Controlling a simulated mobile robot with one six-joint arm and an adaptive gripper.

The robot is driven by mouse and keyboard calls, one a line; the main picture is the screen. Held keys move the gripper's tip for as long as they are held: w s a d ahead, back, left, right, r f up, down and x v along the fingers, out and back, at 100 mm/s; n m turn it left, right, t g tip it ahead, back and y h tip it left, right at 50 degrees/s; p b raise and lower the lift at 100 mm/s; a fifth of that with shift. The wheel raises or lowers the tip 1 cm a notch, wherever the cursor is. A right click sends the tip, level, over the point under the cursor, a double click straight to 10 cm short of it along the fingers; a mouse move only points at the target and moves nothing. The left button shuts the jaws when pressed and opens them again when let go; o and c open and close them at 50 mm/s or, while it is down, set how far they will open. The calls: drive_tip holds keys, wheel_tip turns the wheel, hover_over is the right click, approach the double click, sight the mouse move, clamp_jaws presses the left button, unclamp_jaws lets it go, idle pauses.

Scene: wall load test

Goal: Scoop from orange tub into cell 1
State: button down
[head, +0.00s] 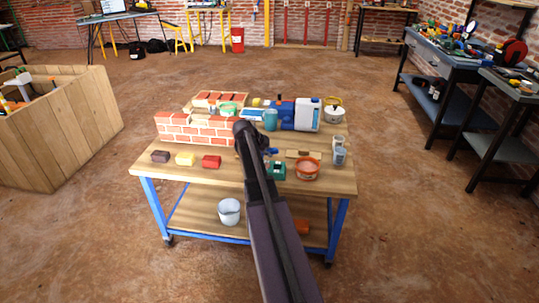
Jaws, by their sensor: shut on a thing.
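The orange tub (307,174) stands at the right front of the wooden table top, with pale contents showing. My arm reaches up over the middle of the table and hides part of it. My gripper (265,153) is small and partly hidden beside the arm's end, left of the tub and a little behind it. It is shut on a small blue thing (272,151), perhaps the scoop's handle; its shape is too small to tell. A brick wall model (197,129) with openings behind its front face stands at the left. I cannot tell which opening is cell 1.
A bucket (229,211) is on the lower shelf.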

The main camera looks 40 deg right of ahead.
drive_tip(key=shift+a+f+h+b, duration=0.35)
drive_tip(key=shift+h+b, duration=0.55)
drive_tip(key=shift+b, duration=0.15)
drive_tip(key=shift+a+r+h+b, duration=0.15)
drive_tip(key=shift+a+h+b, duration=0.1)
drive_tip(key=shift+h+b, duration=0.45)
drive_tip(key=shift+a+r+h+b, duration=0.15)
drive_tip(key=shift+a+h+b, duration=0.1)
drive_tip(key=shift+h+b, duration=0.45)
drive_tip(key=shift+r, duration=0.1)
wheel_tip(320, 180, up, 4)
drive_tip(key=p, duration=0.3)
drive_tip(key=shift+p, duration=0.35)
idle(0.4)
